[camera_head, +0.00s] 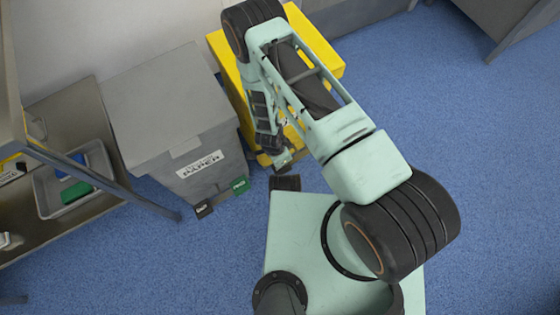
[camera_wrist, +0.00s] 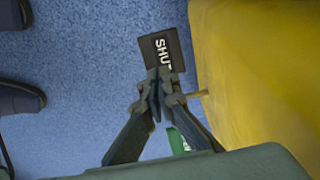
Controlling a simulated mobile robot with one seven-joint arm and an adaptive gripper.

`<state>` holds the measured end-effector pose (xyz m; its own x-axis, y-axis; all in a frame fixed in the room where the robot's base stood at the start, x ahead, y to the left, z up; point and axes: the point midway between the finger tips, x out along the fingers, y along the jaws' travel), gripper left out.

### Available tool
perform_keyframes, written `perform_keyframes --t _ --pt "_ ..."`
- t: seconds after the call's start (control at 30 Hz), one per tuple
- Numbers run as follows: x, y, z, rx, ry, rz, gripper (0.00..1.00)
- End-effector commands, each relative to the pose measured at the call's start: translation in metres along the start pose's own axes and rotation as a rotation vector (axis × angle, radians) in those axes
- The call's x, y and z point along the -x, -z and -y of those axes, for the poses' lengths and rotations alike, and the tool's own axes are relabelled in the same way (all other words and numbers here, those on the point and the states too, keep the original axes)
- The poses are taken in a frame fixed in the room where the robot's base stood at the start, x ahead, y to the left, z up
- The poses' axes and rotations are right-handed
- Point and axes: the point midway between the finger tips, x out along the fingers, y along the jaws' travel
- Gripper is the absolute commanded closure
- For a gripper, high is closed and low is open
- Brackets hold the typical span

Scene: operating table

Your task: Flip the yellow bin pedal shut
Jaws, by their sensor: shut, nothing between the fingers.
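The yellow bin (camera_head: 322,48) stands behind my arm, which hides much of it. Its yellow side (camera_wrist: 265,75) fills the right of the wrist view. A black pedal with white lettering, apparently "SHUT" (camera_wrist: 173,44), sticks out beside the bin; the dark plate (camera_head: 285,183) in the head view appears to be the same pedal. A green pedal (camera_wrist: 178,143) is mostly hidden behind my fingers. My gripper (camera_wrist: 158,84) is shut and empty. Its tips overlap the lower edge of the black pedal in the picture; I cannot tell whether they touch it.
A grey bin (camera_head: 170,95) labelled "PAPER" stands left of the yellow bin, with its own black pedal (camera_head: 204,209) and green pedal (camera_head: 239,185). A metal shelf unit with a tray (camera_head: 46,199) stands at the left. Blue floor (camera_head: 475,130) is clear at the right.

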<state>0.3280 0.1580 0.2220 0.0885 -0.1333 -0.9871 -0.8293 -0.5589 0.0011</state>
Motion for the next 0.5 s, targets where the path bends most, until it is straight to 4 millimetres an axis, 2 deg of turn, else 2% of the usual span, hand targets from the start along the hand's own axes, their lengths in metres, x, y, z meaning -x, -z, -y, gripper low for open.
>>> perform_keyframes --t 0.03,0.2,0.33,0.5 --pt "0.019 0.0 0.002 0.001 0.004 0.0 1.0" --pt "0.059 -0.004 0.002 0.001 0.003 0.0 1.0" --pt "0.081 -0.006 0.001 0.001 0.003 0.0 1.0" --pt "0.097 -0.008 0.001 0.0 0.001 0.001 1.0"
